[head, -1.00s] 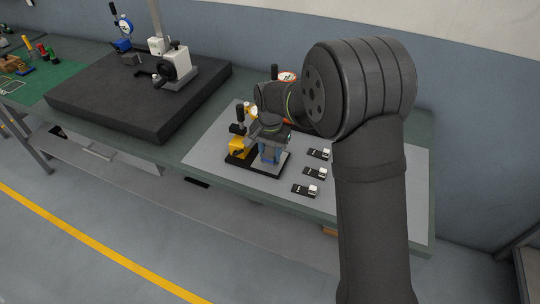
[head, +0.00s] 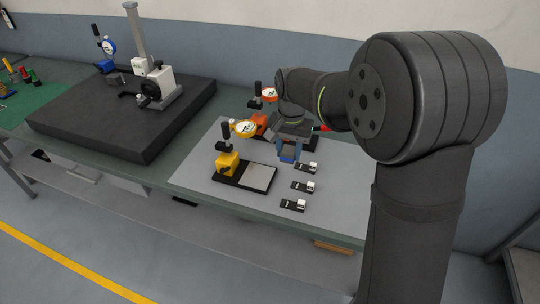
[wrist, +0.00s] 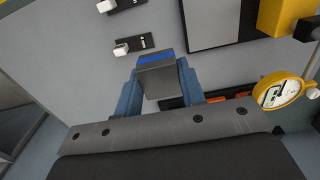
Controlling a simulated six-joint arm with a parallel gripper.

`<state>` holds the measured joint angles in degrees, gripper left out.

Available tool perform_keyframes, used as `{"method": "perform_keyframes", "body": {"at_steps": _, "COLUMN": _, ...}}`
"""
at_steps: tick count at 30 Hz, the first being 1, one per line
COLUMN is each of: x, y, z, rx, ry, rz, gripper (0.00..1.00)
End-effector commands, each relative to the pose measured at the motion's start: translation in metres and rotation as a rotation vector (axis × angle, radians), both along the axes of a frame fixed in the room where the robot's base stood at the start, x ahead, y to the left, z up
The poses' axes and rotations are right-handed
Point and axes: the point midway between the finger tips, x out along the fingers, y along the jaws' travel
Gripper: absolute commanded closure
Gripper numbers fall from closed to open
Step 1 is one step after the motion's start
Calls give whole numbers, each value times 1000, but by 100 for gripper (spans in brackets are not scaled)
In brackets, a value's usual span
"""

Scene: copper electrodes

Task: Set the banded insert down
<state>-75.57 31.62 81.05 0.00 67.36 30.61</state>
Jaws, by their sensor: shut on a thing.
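In the wrist view, my gripper (wrist: 160,92) is shut on a grey block-shaped insert with a blue band (wrist: 156,58) along its far edge. In the head view, my gripper's blue fingers (head: 289,154) hang over the grey mat, right of the yellow gauge stand (head: 228,162) and just behind the row of small black holders. The insert is hard to make out there, and I cannot tell its height above the mat. The yellow stand's light grey plate (head: 258,177) is bare.
Three black holders with white blocks (head: 306,167) (head: 303,187) (head: 293,205) line the mat (head: 205,176). An orange gauge stand (head: 262,121) is close behind my gripper, partly hidden. A dark granite slab (head: 110,120) lies left. The front right of the mat looks clear.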

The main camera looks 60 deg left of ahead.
Motion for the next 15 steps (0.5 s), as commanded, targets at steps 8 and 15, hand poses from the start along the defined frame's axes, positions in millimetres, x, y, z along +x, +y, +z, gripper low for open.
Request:
{"method": "perform_keyframes", "body": {"at_steps": 8, "x": 43, "y": -9, "z": 9, "rx": 1, "ry": -1, "rz": -5, "gripper": 100}}
{"method": "perform_keyframes", "body": {"at_steps": 15, "x": 95, "y": -1, "z": 1, "rx": 2, "ry": -1, "rz": -3, "gripper": 100}}
